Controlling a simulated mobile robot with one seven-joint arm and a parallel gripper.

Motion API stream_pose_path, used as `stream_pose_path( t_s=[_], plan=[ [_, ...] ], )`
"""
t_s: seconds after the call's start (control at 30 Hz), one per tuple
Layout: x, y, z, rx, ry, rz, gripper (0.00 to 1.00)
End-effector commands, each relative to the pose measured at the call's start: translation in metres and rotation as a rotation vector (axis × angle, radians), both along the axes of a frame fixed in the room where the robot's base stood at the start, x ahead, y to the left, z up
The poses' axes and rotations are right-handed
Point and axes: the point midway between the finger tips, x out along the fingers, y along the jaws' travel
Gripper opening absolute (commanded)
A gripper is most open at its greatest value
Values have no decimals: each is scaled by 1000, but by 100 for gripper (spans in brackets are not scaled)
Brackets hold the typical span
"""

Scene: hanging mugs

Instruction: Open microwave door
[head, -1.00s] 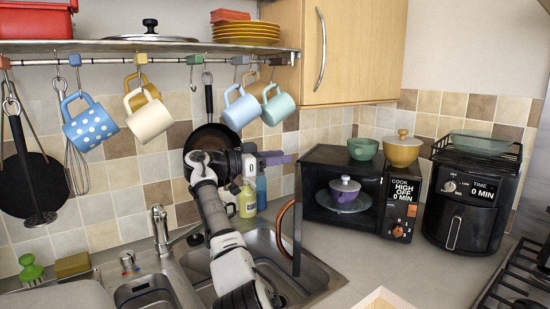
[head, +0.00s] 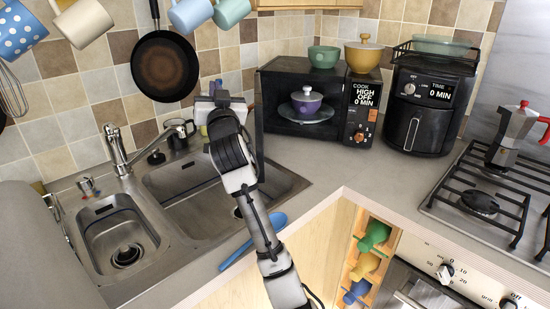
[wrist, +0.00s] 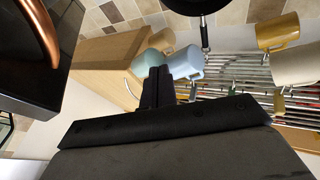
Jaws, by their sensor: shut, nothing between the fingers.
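The black microwave (head: 280,80) stands on the counter in the corner, its cavity in view. A purple lidded pot (head: 306,101) sits on the glass turntable inside. The microwave door (head: 259,120) stands swung out on the left side, seen nearly edge-on, partly behind my arm. In the wrist view the dark door (wrist: 22,85) with its curved copper handle (wrist: 40,35) is at the upper left. My gripper (wrist: 157,80) is shut and empty, apart from the handle. In the head view my arm's wrist hides much of the gripper.
A green bowl (head: 323,56) and a yellow lidded pot (head: 362,55) stand on the microwave. An air fryer (head: 420,105) and stove (head: 490,200) are to its right. The sink (head: 190,190) is left. Mugs and a pan (head: 162,66) hang above.

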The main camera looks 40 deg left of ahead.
Motion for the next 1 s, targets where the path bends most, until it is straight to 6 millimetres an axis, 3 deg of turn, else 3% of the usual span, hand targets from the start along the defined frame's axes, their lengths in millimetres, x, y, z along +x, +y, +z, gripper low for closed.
stream_pose_path(
  t_s=[0.03, 0.2, 0.27, 0.37, 0.53, 0.7, 0.87, 1.0],
  plan=[
    [-6, -28, -7, 68, 0, 57, 0],
    [13, -89, -31, 194, 193, 228, 0],
    [19, -107, -39, 225, 261, 280, 0],
    [47, -126, -67, 234, 454, 352, 0],
    [99, -164, -127, 215, 896, 480, 0],
    [121, -208, -164, 185, 1268, 609, 0],
    [123, -230, -173, 166, 1416, 677, 0],
    [122, -225, -172, 159, 1441, 692, 0]
  ],
)
